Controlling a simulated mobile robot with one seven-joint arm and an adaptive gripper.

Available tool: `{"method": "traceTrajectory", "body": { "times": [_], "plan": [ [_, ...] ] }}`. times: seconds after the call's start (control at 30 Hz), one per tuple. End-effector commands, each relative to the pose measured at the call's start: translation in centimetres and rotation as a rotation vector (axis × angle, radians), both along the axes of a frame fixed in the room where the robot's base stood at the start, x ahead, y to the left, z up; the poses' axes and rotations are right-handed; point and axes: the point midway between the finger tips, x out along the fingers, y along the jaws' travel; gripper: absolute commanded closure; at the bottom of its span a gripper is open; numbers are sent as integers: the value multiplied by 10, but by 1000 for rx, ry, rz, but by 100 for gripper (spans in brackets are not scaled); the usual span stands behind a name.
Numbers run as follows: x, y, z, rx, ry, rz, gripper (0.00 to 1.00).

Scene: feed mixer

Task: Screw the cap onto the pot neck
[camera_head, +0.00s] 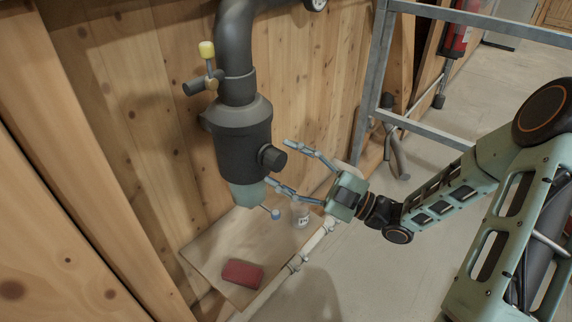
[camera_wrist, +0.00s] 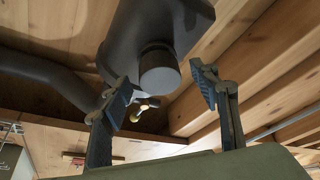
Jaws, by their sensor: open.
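The pot (camera_head: 238,140) is a dark grey upright body with a greenish bowl at its lower end, hanging on a thick pipe by the wooden wall. A short dark round cap (camera_head: 272,158) sits on the neck at the pot's right side. In the wrist view the cap (camera_wrist: 160,75) faces me, with a darker ring of the neck (camera_wrist: 155,50) behind it. I cannot tell how tight it is. My gripper (camera_head: 279,162) is open, its two fingers spread above and below the cap in the head view. In the wrist view the cap shows between the fingertips, with clear gaps.
A yellow-knobbed valve (camera_head: 206,52) sits on the pipe above. Below is a wooden shelf (camera_head: 205,250) with a red block (camera_head: 242,272) and a small clear jar (camera_head: 300,214). A metal frame (camera_head: 375,65) stands right.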

Motion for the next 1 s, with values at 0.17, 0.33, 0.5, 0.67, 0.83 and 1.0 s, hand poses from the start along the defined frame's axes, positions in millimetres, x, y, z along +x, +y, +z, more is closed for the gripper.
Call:
{"method": "traceTrajectory", "body": {
  "times": [0.17,0.33,0.5,0.67,0.83,1.0],
  "plan": [
    [-1,-3,-1,-1,0,-1,44],
    [-9,-25,-8,-1,2,-4,44],
    [-22,-59,-18,-1,2,-5,44],
    [-33,-86,-26,0,1,-3,44],
    [-40,-103,-31,-1,0,-1,44],
    [-43,-108,-33,0,0,0,44]
  ]
}}
